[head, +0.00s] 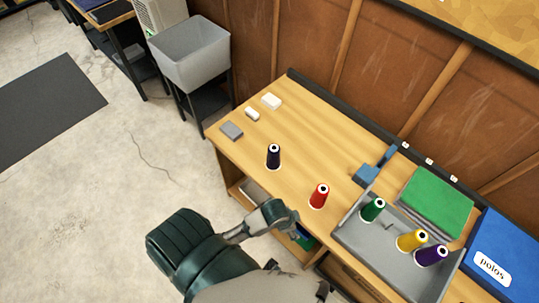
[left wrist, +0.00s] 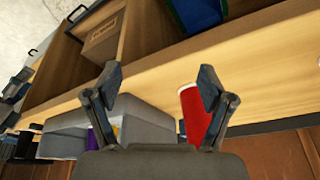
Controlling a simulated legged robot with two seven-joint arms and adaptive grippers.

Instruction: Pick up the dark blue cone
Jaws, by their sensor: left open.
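The dark blue cone (head: 274,156) stands upright on the wooden bench top, left of the red cone (head: 319,196). I cannot make it out in the left wrist view. My left gripper (head: 286,215) is at the bench's front edge, nearer to me than the dark blue cone and apart from it. In the left wrist view its two fingers (left wrist: 160,88) are spread with nothing between them. The red cone (left wrist: 194,116) shows there partly behind the right finger. My right gripper is not in view.
A grey tray (head: 357,241) holds green (head: 373,209), yellow (head: 411,240) and purple (head: 431,256) cones. A blue tool (head: 368,173) and folded green cloth (head: 435,203) lie farther back. Small blocks (head: 231,130) lie at the bench's left end. The bench around the dark blue cone is clear.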

